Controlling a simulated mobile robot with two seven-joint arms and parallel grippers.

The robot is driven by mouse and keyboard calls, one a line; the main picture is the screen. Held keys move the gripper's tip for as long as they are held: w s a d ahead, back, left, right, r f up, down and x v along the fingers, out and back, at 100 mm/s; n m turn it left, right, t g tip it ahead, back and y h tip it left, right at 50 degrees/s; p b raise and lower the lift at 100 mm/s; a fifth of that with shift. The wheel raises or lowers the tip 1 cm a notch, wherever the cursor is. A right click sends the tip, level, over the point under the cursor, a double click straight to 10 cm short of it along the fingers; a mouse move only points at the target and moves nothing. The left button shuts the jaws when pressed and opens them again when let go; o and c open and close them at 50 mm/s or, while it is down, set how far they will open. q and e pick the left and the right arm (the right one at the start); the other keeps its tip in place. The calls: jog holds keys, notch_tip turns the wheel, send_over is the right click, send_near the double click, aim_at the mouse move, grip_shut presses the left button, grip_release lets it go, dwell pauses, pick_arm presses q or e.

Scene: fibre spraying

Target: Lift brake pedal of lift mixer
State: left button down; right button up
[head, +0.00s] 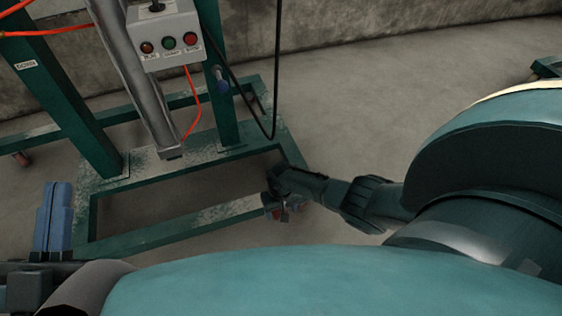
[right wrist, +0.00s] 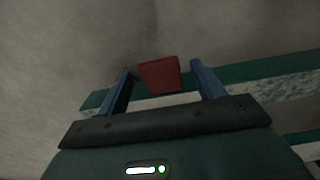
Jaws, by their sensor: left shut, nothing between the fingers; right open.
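The lift mixer is a green steel frame (head: 86,215) on the floor with a grey column (head: 145,95). A red brake pedal (right wrist: 160,75) shows in the right wrist view at the frame's edge, between the two blue fingers of my right gripper (right wrist: 162,88). The fingers are apart, one on each side of the pedal; I cannot tell if either touches it. In the head view my right gripper (head: 277,203) is down at the frame's near right corner, mostly hiding the pedal and wheel there. My left gripper (head: 54,215) is shut and empty at the left.
A control box (head: 165,38) with several buttons is on the mixer, with a black cable (head: 272,90) and orange hoses around it. A concrete wall (head: 330,22) stands behind.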

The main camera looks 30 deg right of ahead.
jog(key=shift+r+p, duration=0.45)
jog(key=shift+r, duration=0.05)
notch_tip(320, 180, up, 3)
jog(key=shift+f+p, duration=0.15)
jog(key=shift+p, duration=1)
pick_arm(q)
jog(key=f+y+p, duration=0.1)
jog(key=p, duration=0.1)
jog(key=s+f+g+y+p, duration=0.1)
jog(key=p, duration=0.1)
jog(key=a+f+n+g+y+p, duration=0.1)
jog(key=p, duration=0.1)
jog(key=shift+s+y+p, duration=0.2)
jog(key=shift+y+p, duration=0.1)
jog(key=shift+p, duration=0.05)
pick_arm(e)
notch_tip(320, 180, up, 10)
jog(key=shift+f, duration=0.25)
